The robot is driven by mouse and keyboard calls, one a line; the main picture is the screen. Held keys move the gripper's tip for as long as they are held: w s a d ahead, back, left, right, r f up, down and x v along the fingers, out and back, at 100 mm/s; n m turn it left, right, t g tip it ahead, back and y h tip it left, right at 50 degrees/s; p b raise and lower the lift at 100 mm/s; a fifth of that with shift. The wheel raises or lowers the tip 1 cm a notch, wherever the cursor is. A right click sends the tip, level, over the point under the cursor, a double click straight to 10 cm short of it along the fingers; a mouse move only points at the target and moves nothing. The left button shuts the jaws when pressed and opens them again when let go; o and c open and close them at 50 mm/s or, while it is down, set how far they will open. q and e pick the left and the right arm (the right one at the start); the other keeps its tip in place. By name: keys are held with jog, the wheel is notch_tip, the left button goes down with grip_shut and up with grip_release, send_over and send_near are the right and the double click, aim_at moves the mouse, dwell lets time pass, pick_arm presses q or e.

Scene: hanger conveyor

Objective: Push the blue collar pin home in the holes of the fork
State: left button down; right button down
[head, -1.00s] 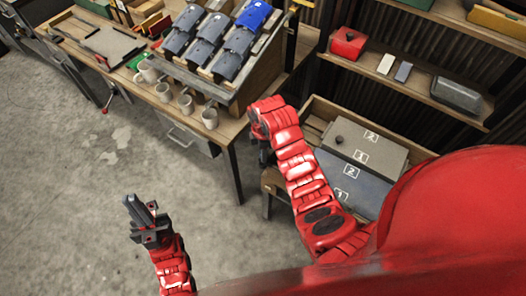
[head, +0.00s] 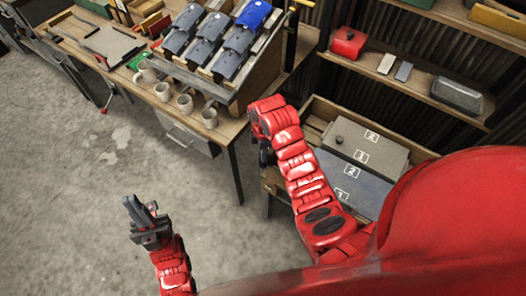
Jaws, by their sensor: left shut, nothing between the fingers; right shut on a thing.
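My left gripper (head: 136,208) hangs over bare floor at the lower left of the head view. It is shut and empty. My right gripper (head: 266,156) is at the end of the red arm in the middle, just right of the workbench's front corner. It points down and is mostly hidden behind its own wrist. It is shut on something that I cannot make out. I cannot pick out the blue collar pin or the fork in this view.
A workbench (head: 226,134) carries several mugs (head: 185,104) and a tilted rack of grey bins with one blue bin (head: 254,15). A wooden crate with numbered panels (head: 355,185) stands right of my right arm. Shelves (head: 415,82) line the back. Floor at left is clear.

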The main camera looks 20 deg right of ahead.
jog(key=shift+b, duration=0.3)
dwell(0.5)
jog(key=shift+f+b, duration=0.65)
dwell(0.6)
jog(key=shift+b, duration=0.35)
dwell(1.3)
jog(key=shift+s+f+b, duration=0.1)
jog(key=shift+f+b, duration=0.5)
dwell(0.6)
jog(key=shift+c, duration=2.3)
grip_release()
jog(key=shift+f, duration=0.1)
jog(key=shift+s, duration=0.15)
